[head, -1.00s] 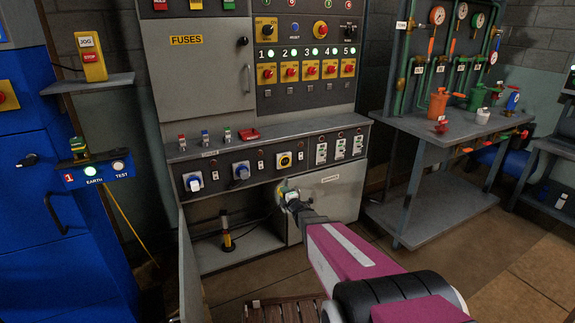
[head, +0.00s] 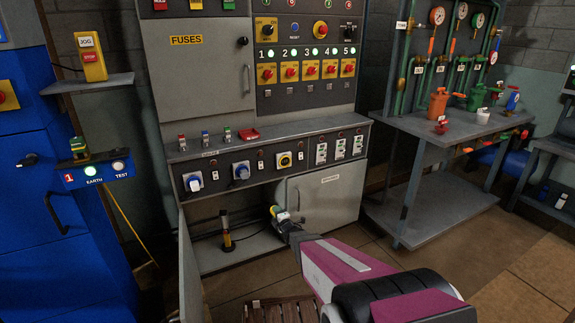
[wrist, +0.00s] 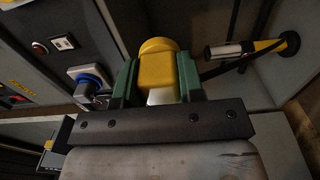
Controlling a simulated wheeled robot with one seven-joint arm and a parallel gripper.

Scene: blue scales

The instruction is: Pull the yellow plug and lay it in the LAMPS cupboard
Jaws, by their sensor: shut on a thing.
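My gripper (head: 279,215) is shut on the yellow plug (head: 274,210) and holds it in front of the lower cabinet. In the wrist view, the yellow plug (wrist: 158,65) sits between the green fingers of my gripper (wrist: 160,78). An open cupboard (head: 245,252) lies to the left of my gripper, its door swung out at the left. A black and yellow lamp (head: 227,232) stands inside it and also shows in the wrist view (wrist: 245,48). I cannot read which cupboard is marked LAMPS.
A closed cupboard door (head: 328,200) is just right of my gripper. A slatted wooden stool (head: 285,310) is below. The open cupboard's floor is clear right of the lamp.

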